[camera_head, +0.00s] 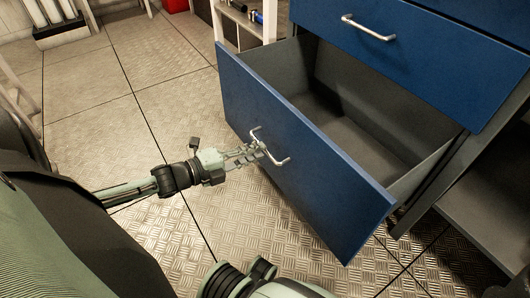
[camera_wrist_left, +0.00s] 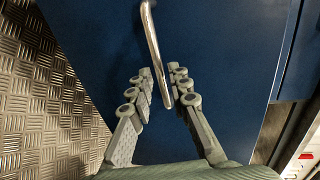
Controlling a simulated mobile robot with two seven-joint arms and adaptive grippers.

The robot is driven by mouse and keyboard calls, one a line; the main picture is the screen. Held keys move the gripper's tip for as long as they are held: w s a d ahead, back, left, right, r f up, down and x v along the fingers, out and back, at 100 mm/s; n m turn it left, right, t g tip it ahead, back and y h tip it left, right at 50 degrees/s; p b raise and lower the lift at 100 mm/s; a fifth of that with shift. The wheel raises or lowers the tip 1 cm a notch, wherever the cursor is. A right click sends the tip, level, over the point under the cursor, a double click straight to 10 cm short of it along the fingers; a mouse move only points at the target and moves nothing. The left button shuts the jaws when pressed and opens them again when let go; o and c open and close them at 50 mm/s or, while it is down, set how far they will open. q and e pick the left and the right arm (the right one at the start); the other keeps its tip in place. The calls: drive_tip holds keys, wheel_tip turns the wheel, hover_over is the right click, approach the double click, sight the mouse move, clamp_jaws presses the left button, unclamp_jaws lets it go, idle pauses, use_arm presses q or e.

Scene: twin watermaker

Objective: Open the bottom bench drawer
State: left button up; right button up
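The bottom bench drawer (camera_head: 300,150) has a blue front and stands pulled well out, with its grey inside showing empty. Its metal handle (camera_head: 283,161) is on the front, and it also shows in the left wrist view (camera_wrist_left: 153,45). My left gripper (camera_head: 258,150) is at the handle. In the left wrist view its two fingers (camera_wrist_left: 160,85) are apart, with the handle's end between them. A gap shows on at least one side of the bar; I cannot tell whether either finger touches it. My right gripper is not clearly seen.
A closed blue drawer (camera_head: 415,50) with its own handle (camera_head: 368,28) is above. A shelf (camera_head: 490,215) is at the right. A white rack (camera_head: 245,25) stands behind the open drawer. The metal plate floor (camera_head: 100,90) is clear at the left.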

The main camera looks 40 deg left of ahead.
use_arm(q)
drive_tip(key=shift+b+x, duration=0.4)
drive_tip(key=shift+x, duration=1.35)
clamp_jaws()
